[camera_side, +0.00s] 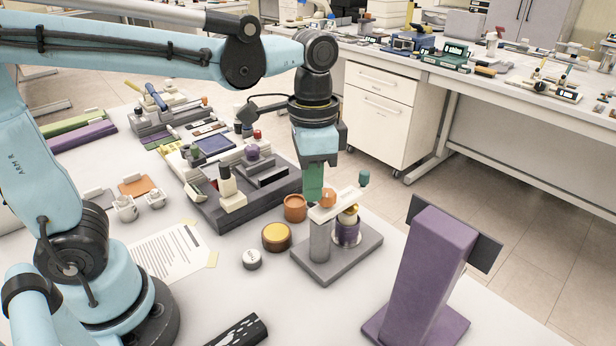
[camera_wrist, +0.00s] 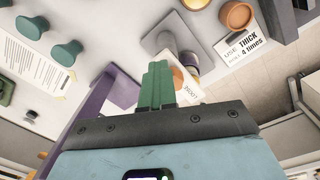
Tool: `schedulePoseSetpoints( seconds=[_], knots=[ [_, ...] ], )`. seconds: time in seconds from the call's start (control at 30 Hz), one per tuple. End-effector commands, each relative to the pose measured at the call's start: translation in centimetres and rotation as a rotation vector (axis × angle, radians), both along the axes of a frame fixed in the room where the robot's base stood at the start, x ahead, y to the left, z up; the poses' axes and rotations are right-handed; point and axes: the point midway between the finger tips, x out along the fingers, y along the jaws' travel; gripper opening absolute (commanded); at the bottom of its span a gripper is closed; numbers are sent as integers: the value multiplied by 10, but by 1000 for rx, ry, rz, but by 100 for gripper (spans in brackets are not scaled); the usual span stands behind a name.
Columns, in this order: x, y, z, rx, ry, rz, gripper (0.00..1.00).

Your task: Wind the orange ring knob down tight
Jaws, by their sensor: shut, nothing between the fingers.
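The orange knob (camera_side: 328,197) sits on the cream bar (camera_side: 345,203) of a small grey clamp stand (camera_side: 320,240). In the wrist view, part of the orange knob (camera_wrist: 177,78) shows beside my fingers, which hide the rest. My gripper (camera_side: 314,198) points down with its green fingers just left of the knob in the side view; I cannot tell whether they touch it. In the wrist view my gripper (camera_wrist: 158,66) has its fingers pressed together and empty. A purple and gold cylinder (camera_side: 347,232) stands under the bar's right part.
An orange cup (camera_side: 295,208), a yellow-topped jar (camera_side: 276,237) and a white-capped pot (camera_side: 252,259) stand left of the stand. A tall purple post (camera_side: 430,270) stands at the right. A grey fixture (camera_side: 240,205) lies behind.

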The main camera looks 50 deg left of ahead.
Motion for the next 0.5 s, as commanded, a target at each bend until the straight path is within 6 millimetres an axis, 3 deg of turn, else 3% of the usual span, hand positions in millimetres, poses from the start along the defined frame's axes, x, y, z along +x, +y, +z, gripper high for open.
schedulePoseSetpoints(
  seconds=[0.03,0.5],
  knots=[
    [7,13,-10,31,-30,27,0],
    [13,20,-10,31,-29,28,0]
  ],
)
